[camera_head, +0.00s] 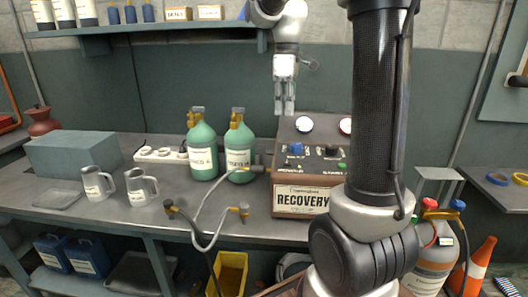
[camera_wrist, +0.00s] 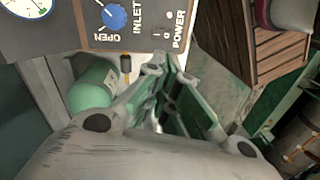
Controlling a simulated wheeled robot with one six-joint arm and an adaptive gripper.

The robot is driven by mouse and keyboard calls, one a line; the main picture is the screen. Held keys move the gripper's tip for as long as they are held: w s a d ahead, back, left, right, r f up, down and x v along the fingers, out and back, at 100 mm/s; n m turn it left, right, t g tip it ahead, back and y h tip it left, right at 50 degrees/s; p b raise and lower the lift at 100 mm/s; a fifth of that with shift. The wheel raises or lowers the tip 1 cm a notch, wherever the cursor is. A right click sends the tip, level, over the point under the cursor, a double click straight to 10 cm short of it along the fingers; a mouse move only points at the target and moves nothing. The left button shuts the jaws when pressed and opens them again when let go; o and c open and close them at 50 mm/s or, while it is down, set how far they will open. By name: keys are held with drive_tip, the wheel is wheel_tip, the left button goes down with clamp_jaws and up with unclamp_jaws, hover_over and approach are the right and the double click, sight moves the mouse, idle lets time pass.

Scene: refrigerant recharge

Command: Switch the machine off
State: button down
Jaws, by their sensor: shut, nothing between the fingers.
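The recovery machine (camera_head: 301,200) is a box with a wooden-looking frame and a sloped grey panel, standing on the bench. Its panel carries gauges, a blue knob (camera_head: 296,148), a black knob (camera_head: 331,151) and a green spot. In the wrist view the blue inlet knob (camera_wrist: 112,18) and a small power switch (camera_wrist: 161,33) marked POWER show at the top; its position is too small to tell. My gripper (camera_head: 284,112) is shut and empty, pointing down above the machine's back left corner. In the wrist view its fingertips (camera_wrist: 168,72) appear below the switch, not clearly touching anything.
Two green cylinders (camera_head: 202,150) stand left of the machine, with a hose (camera_head: 205,211) at the bench front. A power strip (camera_head: 160,155), two metal jugs (camera_head: 140,187) and a grey box (camera_head: 75,153) stand farther left. A shelf (camera_head: 150,28) hangs above. My arm hides the machine's right side.

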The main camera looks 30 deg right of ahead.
sight(282, 166)
drive_tip(key=shift+s+a+r+n, duration=0.1)
drive_tip(key=shift+s+a+n, duration=0.05)
drive_tip(key=shift+n, duration=0.45)
drive_tip(key=shift+s+a+r+n, duration=0.1)
drive_tip(key=shift+s+n, duration=0.05)
drive_tip(key=shift+n, duration=0.45)
drive_tip(key=f, duration=0.4)
drive_tip(key=s+f, duration=0.1)
drive_tip(key=f, duration=0.4)
drive_tip(key=a+f, duration=0.1)
drive_tip(key=f, duration=0.4)
drive_tip(key=shift+s, duration=0.3)
drive_tip(key=shift+s+a+f, duration=0.1)
drive_tip(key=shift+s+f, duration=0.05)
drive_tip(key=shift+f, duration=0.1)
